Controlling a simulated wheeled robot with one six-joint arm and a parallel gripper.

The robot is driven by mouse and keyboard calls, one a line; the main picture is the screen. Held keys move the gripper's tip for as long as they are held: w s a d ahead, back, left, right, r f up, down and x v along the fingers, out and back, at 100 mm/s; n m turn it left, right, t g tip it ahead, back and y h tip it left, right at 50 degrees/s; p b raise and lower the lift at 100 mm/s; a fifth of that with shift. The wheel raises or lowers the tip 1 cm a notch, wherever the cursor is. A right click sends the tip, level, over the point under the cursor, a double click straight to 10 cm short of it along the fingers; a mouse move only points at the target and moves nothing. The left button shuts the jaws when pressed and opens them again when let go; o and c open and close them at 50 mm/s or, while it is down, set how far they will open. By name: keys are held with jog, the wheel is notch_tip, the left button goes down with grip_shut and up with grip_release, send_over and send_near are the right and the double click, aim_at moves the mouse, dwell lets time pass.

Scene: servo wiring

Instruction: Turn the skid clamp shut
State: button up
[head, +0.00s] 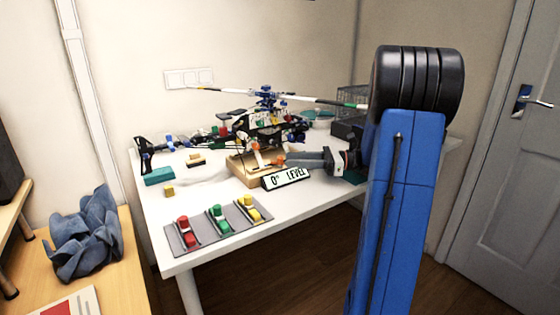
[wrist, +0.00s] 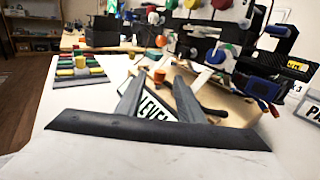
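A model helicopter (head: 262,128) stands on a wooden block stand (head: 240,170) on the white table. A small orange knob (head: 280,160), seemingly the skid clamp's handle, sits by the front of the stand. It also shows in the wrist view (wrist: 159,76). Another orange piece (wrist: 161,41) lies beyond it, close to the helicopter's skids. My gripper (head: 290,160) reaches in from the right, low over the table. In the wrist view its two grey fingers (wrist: 158,82) are apart, with the knob showing between their tips. Contact with the knob cannot be told.
A "0° LEVEL" sign (head: 286,178) stands just in front of the stand, under my fingers. A grey mat (head: 192,240) with red, green and yellow parts lies at the table's front. A teal box (head: 159,176) and a yellow cube (head: 168,190) are at left.

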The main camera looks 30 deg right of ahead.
aim_at(280, 158)
jog(key=shift+x, duration=2.6)
